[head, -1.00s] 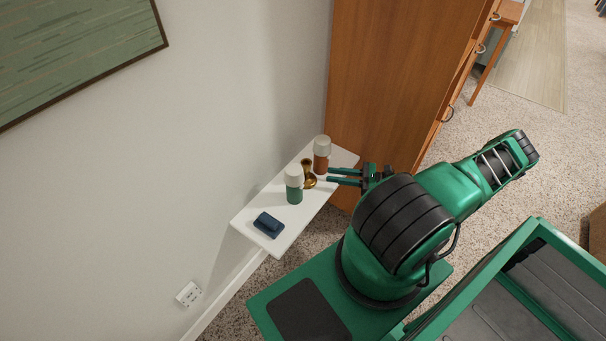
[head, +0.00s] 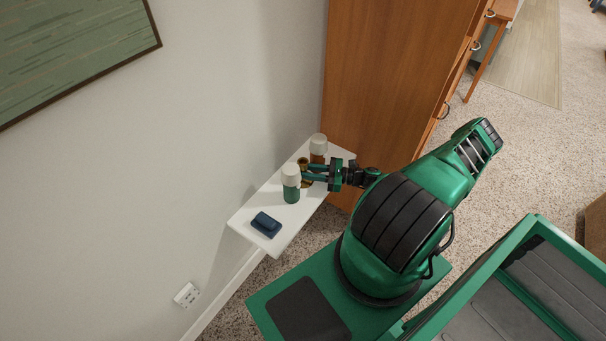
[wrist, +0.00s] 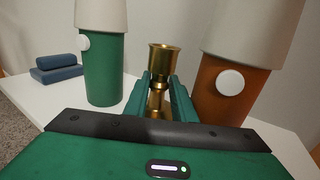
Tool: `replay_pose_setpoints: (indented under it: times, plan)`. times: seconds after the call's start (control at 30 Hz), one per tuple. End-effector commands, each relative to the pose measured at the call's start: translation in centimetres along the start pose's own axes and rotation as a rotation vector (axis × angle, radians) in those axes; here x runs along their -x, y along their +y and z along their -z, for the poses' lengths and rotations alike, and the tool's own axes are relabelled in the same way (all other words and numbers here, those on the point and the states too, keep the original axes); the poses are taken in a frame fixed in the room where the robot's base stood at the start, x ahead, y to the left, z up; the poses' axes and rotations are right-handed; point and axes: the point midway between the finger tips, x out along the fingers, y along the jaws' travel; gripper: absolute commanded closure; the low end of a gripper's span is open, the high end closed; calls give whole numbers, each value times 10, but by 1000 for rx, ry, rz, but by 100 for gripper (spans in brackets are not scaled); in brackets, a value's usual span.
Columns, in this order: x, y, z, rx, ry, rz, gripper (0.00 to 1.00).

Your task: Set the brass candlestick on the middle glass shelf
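The brass candlestick (head: 303,162) stands upright on a white shelf-like surface (head: 262,209), between a green canister and an orange canister. In the wrist view its flared brass cup (wrist: 165,57) rises straight ahead, between my fingers. My gripper (head: 314,172) reaches in from the right at the candlestick. In the wrist view its two fingers (wrist: 160,88) lie on either side of the stem, spread apart; firm contact does not show. The candlestick's lower part is partly hidden by the fingers. No glass shelf is in view.
The green canister (head: 291,190) with a white lid stands close on the near side, the orange canister (wrist: 222,92) on the other. A dark blue object (head: 266,224) lies at the near end. A tall wooden cabinet (head: 390,80) stands behind; a wall borders the left.

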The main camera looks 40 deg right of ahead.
Motion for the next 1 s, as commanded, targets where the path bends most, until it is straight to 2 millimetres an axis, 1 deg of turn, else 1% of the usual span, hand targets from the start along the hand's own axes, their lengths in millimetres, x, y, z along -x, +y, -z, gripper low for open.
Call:
replay_pose_setpoints:
  times: [0.2,0.23,0.27,0.3,0.33,0.63,0.77,0.87,1.0]
  plan:
    - [-2,0,0,0,1,1,77]
    - [-2,0,0,0,1,1,79]
    - [-2,0,0,0,1,1,86]
    - [-2,0,0,0,1,1,96]
    - [-2,0,0,0,1,1,100]
    - [-2,0,-1,1,-1,1,100]
    - [1,0,-6,2,0,1,100]
    - [2,2,-16,2,-1,0,100]
    - [2,1,-38,3,0,-1,100]
